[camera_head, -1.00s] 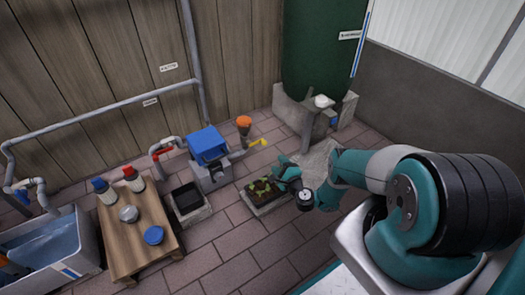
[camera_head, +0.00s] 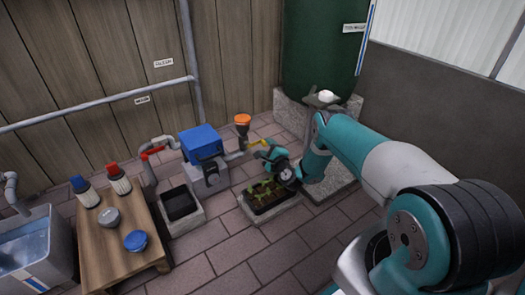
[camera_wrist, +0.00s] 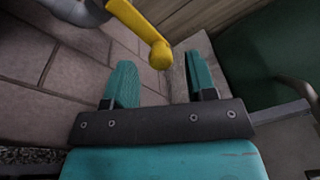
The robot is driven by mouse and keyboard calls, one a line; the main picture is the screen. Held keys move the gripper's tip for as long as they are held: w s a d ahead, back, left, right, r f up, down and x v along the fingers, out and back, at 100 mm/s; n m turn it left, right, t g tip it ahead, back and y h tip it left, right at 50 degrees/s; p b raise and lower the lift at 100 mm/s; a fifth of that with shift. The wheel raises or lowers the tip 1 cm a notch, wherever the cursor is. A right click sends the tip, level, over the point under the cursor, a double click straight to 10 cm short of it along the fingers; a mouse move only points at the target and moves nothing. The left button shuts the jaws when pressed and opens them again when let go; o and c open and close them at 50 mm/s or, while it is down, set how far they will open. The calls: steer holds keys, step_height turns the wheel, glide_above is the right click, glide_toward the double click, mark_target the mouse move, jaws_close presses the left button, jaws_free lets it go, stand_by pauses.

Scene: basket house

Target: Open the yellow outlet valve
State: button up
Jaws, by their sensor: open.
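The yellow outlet valve (camera_head: 256,143) is a lever handle on the grey pipe beside the blue-topped pump box, partly hidden by my gripper in the head view. In the wrist view the yellow lever (camera_wrist: 138,24) slants down from the top and ends in a rounded knob. My gripper (camera_head: 267,153) is open and empty, just right of the lever. In the wrist view its teal fingers (camera_wrist: 158,64) are spread, and the knob appears between their tips. I cannot tell whether they touch it.
A planter with seedlings (camera_head: 268,208) lies below my gripper. A black basin (camera_head: 181,203), a wooden table (camera_head: 120,243) and a water tub (camera_head: 68,240) are to the left. Front floor is clear.

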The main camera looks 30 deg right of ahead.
mark_target(265, 145)
steer(key=w+b, duration=0.2)
steer(key=w, duration=0.1)
steer(key=shift+w+d+f, duration=0.15)
steer(key=shift+w, duration=0.1)
steer(key=shift+w+d+b, duration=0.1)
steer(key=shift+w+b, duration=0.2)
steer(key=shift+w, duration=0.3)
